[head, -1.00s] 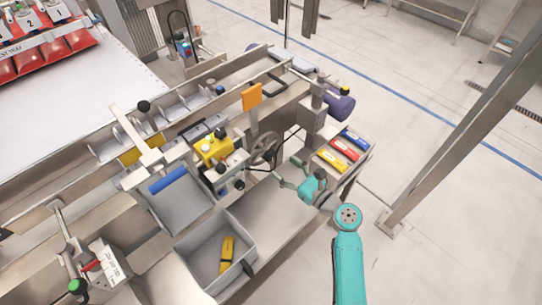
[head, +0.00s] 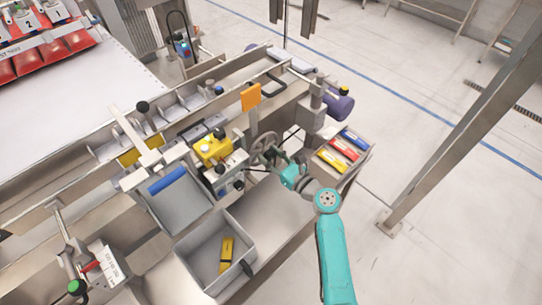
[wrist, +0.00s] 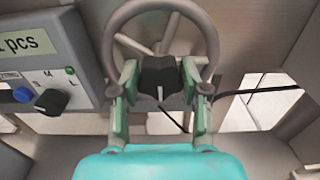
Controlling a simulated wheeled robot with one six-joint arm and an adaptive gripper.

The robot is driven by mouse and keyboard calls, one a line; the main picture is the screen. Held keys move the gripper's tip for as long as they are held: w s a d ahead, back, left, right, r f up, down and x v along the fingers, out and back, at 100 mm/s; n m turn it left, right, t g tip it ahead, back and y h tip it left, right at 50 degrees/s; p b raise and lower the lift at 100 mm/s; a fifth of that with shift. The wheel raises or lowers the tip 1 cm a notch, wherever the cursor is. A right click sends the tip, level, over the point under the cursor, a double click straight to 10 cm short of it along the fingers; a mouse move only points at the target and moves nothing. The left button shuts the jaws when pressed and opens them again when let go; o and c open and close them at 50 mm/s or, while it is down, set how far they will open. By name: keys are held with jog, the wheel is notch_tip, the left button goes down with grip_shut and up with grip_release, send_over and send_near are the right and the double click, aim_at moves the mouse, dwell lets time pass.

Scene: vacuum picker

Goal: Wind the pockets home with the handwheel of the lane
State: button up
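The handwheel (head: 262,149) is a grey spoked ring on the side of the lane, beside a yellow unit (head: 213,148). In the wrist view the handwheel (wrist: 213,45) fills the top middle, with a dark lobed knob (wrist: 160,76) at its lower rim. My gripper (head: 279,158) is at the handwheel. In the wrist view its green fingers (wrist: 160,84) stand on both sides of the knob, close against it, and look shut on it. The pockets (head: 190,100) are a row of grey troughs in the lane, partly hidden by a crossbar.
A control box (wrist: 45,58) with a display and knobs stands close left of my gripper. Blue, red and yellow packs (head: 343,150) lie in a tray to the right. A grey bin (head: 207,275) holds a yellow tool (head: 226,253). A steel post (head: 455,130) stands right.

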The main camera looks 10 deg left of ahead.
jog(key=shift+c, duration=1.2)
